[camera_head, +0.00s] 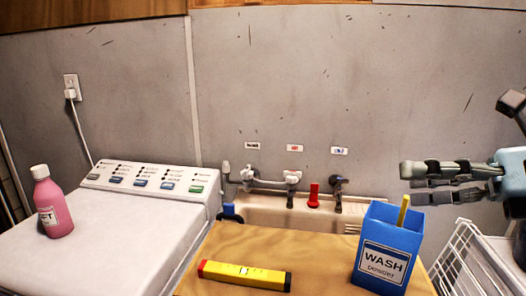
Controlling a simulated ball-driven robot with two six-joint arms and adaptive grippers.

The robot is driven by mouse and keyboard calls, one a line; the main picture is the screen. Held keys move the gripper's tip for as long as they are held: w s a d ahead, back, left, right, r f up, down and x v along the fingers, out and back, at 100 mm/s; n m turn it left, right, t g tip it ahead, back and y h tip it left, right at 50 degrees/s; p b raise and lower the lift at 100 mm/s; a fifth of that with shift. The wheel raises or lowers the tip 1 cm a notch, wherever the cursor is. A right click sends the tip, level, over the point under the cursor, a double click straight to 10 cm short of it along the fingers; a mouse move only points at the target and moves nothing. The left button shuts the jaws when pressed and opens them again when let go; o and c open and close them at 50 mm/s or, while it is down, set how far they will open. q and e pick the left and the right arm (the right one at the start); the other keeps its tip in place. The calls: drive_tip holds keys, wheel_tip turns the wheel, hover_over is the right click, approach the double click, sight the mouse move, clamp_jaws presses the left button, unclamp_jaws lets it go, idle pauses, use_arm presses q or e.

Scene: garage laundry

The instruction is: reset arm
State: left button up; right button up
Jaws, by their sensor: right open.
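My right gripper (432,184) comes in from the right edge, raised in front of the grey wall. It points left, and its fingers are open with nothing between them. It is above and a little to the right of a blue wash powder box (388,250) and is apart from it. A yellow stick (403,212) pokes up out of the box. My left gripper is not in view.
A brown worktop (225,248) holds the box and a yellow level (245,275). Behind it is a sink (270,210) with taps. A white washer (110,240) with a pink bottle (53,208) stands left. A white wire rack (462,262) stands right.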

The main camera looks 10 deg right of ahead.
drive_tip(key=w+d+r+m+t+h, duration=0.25)
drive_tip(key=m+t, duration=0.25)
drive_tip(key=m, duration=0.4)
drive_tip(key=w+d+r+m+t+h, duration=0.1)
drive_tip(key=d+r+m+t+h, duration=0.15)
drive_tip(key=m+t+h, duration=0.4)
drive_tip(key=s+d+f+m+g+h, duration=0.3)
drive_tip(key=d+f+m+g+h, duration=0.45)
drive_tip(key=m, duration=0.65)
drive_tip(key=s+a+f+m+g+y, duration=0.2)
drive_tip(key=s+a+f+m+g, duration=0.25)
drive_tip(key=s+f, duration=0.45)
drive_tip(key=s+a+f+m+g+y, duration=0.2)
drive_tip(key=s+a+f+m+g, duration=0.25)
drive_tip(key=s+f, duration=0.4)
wheel_tip(320, 180, down, 35)
drive_tip(key=s+d+g+b, duration=0.1)
drive_tip(key=s+d+b, duration=0.1)
drive_tip(key=b, duration=0.8)
drive_tip(key=s+f+g+b, duration=0.1)
drive_tip(key=s+f+b, duration=0.3)
drive_tip(key=s+f, duration=0.5)
drive_tip(key=s+f+b, duration=0.4)
drive_tip(key=s+f, duration=0.5)
drive_tip(key=f, duration=0.8)
drive_tip(key=shift+s+d+g, duration=0.3)
drive_tip(key=shift+d+g, duration=0.1)
drive_tip(key=shift+d, duration=0.05)
